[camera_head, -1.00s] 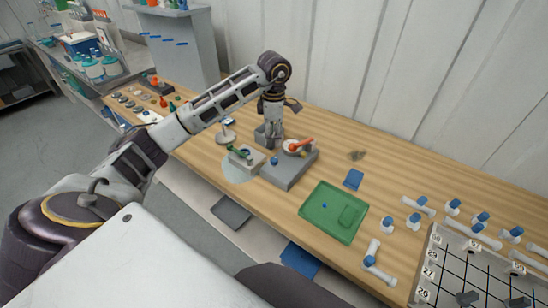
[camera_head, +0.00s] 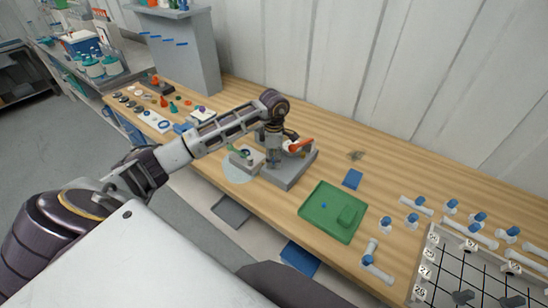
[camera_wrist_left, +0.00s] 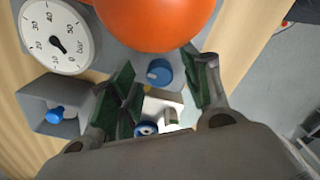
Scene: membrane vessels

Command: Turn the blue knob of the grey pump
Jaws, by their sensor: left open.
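Contact with the knob cannot be told. My right gripper is not in view.
A pale block with a green part (camera_head: 246,157) stands close left of the pump. A numbered rack (camera_head: 470,270) and several white tubes are farther right. A wall runs behind the bench.

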